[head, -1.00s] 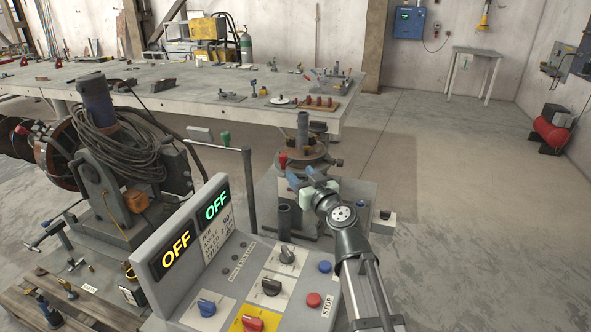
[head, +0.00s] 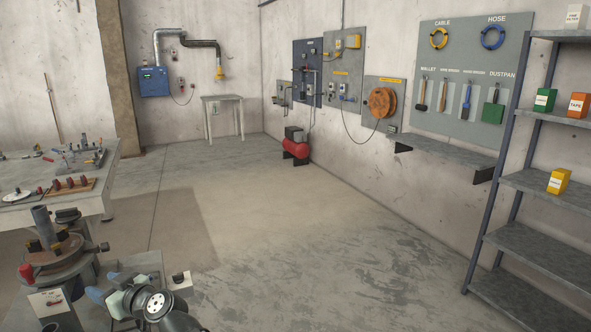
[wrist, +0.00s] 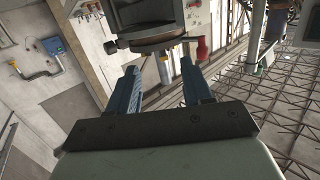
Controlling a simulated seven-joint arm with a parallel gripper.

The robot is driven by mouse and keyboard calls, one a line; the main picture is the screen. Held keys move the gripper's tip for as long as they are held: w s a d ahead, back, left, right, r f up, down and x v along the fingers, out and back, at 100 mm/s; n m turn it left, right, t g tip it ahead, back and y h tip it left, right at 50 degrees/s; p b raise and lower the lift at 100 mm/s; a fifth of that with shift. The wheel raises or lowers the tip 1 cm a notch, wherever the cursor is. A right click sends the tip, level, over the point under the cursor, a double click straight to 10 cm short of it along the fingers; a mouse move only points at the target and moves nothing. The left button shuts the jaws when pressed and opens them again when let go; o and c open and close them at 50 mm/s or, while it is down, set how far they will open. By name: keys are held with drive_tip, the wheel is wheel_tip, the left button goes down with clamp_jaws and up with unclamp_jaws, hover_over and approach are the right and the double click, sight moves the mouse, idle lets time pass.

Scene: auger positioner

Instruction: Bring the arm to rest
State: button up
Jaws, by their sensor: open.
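My gripper (head: 108,286) is at the lower left of the head view, at the end of my dark arm. Its blue-grey fingertips point left, toward the positioner (head: 55,262) with its round rusty table and upright grey tube. In the wrist view my two blue fingers (wrist: 158,88) stand apart with nothing between them. A dark round part of the positioner (wrist: 150,38) shows just past the fingertips, with a red handle (wrist: 202,44) to its right. I cannot tell how close the fingertips are to it.
A workbench (head: 95,203) with tools stands at the left. A metal shelf (head: 535,265) with small boxes stands at the right. A tool board (head: 460,60) and a red compressor (head: 295,148) are along the wall. The concrete floor in the middle is clear.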

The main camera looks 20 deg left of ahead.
drive_tip(key=w+d+f+m+t+h, duration=0.1)
drive_tip(key=w+d+f+m+h, duration=0.25)
drive_tip(key=w+d+f, duration=0.85)
drive_tip(key=w+d+f+m+t+h, duration=0.2)
drive_tip(key=w+d+f+h, duration=0.2)
drive_tip(key=w+d+f, duration=0.85)
drive_tip(key=d+f+m+g+h, duration=0.1)
drive_tip(key=d+f+m+h, duration=0.2)
drive_tip(key=d, duration=1)
drive_tip(key=d+f+m+h, duration=0.15)
drive_tip(key=d+f, duration=0.35)
drive_tip(key=d, duration=0.7)
drive_tip(key=d+f+m+g+h, duration=0.1)
drive_tip(key=d+f+m+h, duration=0.2)
drive_tip(key=d, duration=1)
drive_tip(key=s+d+f+m+g+h, duration=0.1)
drive_tip(key=s+d+f+m, duration=0.15)
drive_tip(key=d, duration=0.45)
drive_tip(key=s+d+f+m+g+h, duration=0.1)
drive_tip(key=s+d+f, duration=0.25)
drive_tip(key=d, duration=0.45)
drive_tip(key=s+f+g, duration=0.3)
drive_tip(key=s+f, duration=0.6)
drive_tip(key=s, duration=0.6)
drive_tip(key=s+f+g, duration=0.4)
drive_tip(key=s+f, duration=0.6)
drive_tip(key=s, duration=0.4)
drive_tip(key=shift+s+a+f, duration=0.15)
drive_tip(key=shift+s+f, duration=0.15)
drive_tip(key=shift+s, duration=0.1)
